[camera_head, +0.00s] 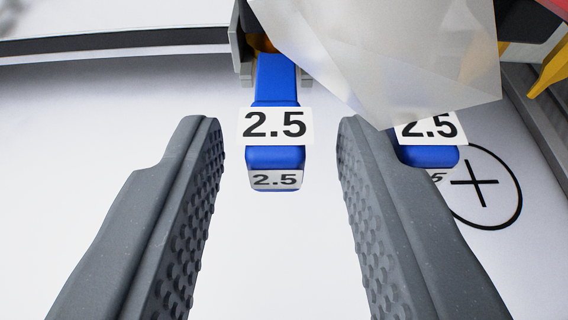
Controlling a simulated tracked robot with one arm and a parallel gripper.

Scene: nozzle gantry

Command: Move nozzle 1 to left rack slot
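My gripper (279,135) is open, with one dark grey ridged finger on each side of the view and a wide empty gap between them. A blue nozzle (276,80) with two white "2.5" labels hangs ahead, centred between the fingertips and touching neither finger. Its upper end sits in a grey bracket (243,45) with an orange part inside. A second blue nozzle (428,157), also marked "2.5", is at the right, partly hidden by a pale faceted piece and my right finger. No label tells which is nozzle 1. I cannot tell which part is the left rack slot.
A pale, slightly see-through faceted piece (400,55) covers the upper right. A black circle with a plus sign (483,185) marks the white surface at the right. A grey rail (540,115) and yellow parts (552,68) stand at the right edge. The white area at left is clear.

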